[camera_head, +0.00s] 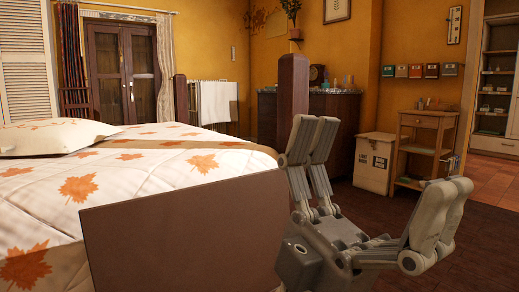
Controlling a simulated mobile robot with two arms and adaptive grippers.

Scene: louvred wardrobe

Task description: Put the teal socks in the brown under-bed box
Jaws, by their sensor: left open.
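My left gripper (382,160) is open in front of the bed's foot end, at the lower middle right. Its fingers are spread wide and nothing shows between them. A plain flat brown panel (180,236) stands close in front of the bed; I cannot tell whether it is part of the bed or of the brown box. No teal socks show in this view. My right gripper is not in view.
The bed (150,165) has a leaf-patterned quilt and a pillow (55,135). A dark bedpost (292,98) rises behind my gripper. A pale box (374,163) and a small wooden table (423,150) stand at the back right. Dark floor lies open at right.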

